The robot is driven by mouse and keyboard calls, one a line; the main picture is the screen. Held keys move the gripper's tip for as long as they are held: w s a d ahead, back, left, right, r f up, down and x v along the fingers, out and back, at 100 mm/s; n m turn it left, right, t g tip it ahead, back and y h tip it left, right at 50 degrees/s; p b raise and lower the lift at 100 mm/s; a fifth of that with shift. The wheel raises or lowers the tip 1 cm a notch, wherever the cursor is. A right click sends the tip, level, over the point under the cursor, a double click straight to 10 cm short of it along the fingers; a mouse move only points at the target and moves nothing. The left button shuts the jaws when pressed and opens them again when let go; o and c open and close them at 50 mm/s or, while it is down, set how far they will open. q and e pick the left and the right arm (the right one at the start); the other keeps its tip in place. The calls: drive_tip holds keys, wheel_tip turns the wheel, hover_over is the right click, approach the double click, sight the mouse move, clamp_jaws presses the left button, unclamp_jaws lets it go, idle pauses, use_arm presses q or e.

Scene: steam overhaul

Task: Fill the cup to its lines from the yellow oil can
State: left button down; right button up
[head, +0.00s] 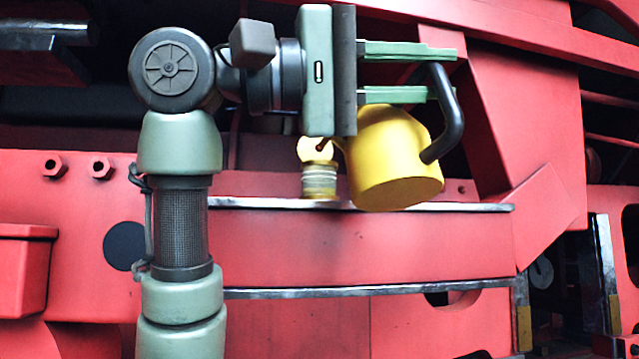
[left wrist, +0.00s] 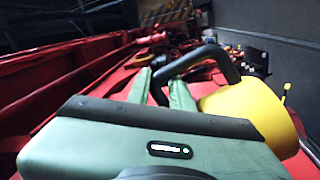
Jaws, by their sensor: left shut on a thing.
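The yellow oil can (head: 393,165) hangs tilted from its black handle (head: 441,110) in the head view. My left gripper (head: 428,73) is shut on that handle, with its green fingers on the upper part. The can and handle also show in the left wrist view (left wrist: 250,112). The cup (head: 319,181), small with ringed lines and a yellow round top (head: 314,150), stands on a red frame ledge just left of the can. The can's spout side is close to the cup's top; I cannot tell whether oil flows. My right gripper is not in view.
The red frame (head: 370,245) has a bright metal edge under the cup. A red slanted brace (head: 545,200) stands to the right of the can. Two hex nuts (head: 101,167) and a red box (head: 22,270) are at the left.

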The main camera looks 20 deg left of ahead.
use_arm(q)
drive_tip(key=shift+w+a+r, duration=0.1)
drive_tip(key=shift+r, duration=0.45)
drive_tip(key=shift+n, duration=0.3)
drive_tip(key=shift+r+t, duration=0.15)
drive_tip(key=shift+t, duration=0.15)
drive_tip(key=shift+r+n+p, duration=0.3)
drive_tip(key=shift+r+p, duration=0.1)
drive_tip(key=shift+r, duration=0.2)
drive_tip(key=shift+r+n, duration=0.3)
drive_tip(key=shift+r, duration=0.2)
drive_tip(key=shift+p, duration=0.3)
